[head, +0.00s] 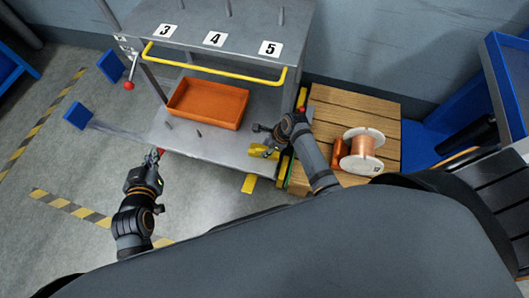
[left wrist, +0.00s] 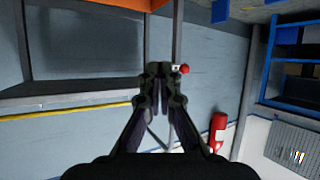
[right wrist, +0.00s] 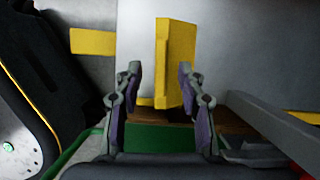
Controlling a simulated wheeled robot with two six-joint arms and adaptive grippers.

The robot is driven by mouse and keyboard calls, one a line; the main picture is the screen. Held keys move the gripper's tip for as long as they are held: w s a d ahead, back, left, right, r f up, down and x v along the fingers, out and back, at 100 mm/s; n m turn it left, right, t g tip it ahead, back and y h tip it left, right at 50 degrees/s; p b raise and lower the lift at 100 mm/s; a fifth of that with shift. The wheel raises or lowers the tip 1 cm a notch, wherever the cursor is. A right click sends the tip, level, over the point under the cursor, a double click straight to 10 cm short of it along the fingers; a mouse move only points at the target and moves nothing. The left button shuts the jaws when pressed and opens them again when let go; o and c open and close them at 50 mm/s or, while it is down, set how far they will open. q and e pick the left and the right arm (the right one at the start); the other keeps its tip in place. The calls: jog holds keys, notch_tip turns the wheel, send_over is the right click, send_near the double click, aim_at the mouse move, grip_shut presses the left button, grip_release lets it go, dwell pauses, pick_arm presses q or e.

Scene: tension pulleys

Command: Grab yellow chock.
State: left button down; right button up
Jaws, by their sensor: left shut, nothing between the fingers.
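The yellow chock (head: 262,151) sits on the right part of the cart's grey lower shelf (head: 225,152). In the right wrist view the chock (right wrist: 174,45) stands as a yellow block beyond my fingers. My right gripper (right wrist: 160,70) is open, one finger on each side of the view, with the right fingertip overlapping the chock's right side. Contact cannot be told. In the head view my right gripper (head: 262,137) is just above the chock and partly covers it. My left gripper (head: 153,156) is shut and empty, left of the cart; its closed fingers show in the left wrist view (left wrist: 160,72).
An orange tray (head: 208,103) stands on the lower shelf. The cart's upper shelf has a yellow rail (head: 215,69). A wooden pallet (head: 335,103) with copper wire spools (head: 362,152) lies at the right. Yellow-black floor tape (head: 75,205) marks open floor at the left.

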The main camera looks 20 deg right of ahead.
jog(key=shift+w+a+f+b, duration=0.15)
jog(key=shift+f+b, duration=0.3)
jog(key=shift+f, duration=0.2)
jog(key=shift+b+x, duration=0.5)
jog(key=shift+x, duration=0.3)
pick_arm(q)
jog(key=w+r+t, duration=0.2)
jog(key=r+t, duration=0.2)
jog(key=r, duration=0.5)
jog(key=w+r+t, duration=0.2)
jog(key=r+t, duration=0.2)
jog(key=r, duration=0.5)
jog(key=shift+a+r+t, duration=0.25)
jog(key=shift+r+t, duration=0.1)
jog(key=shift+t, duration=0.05)
pick_arm(e)
grip_shut()
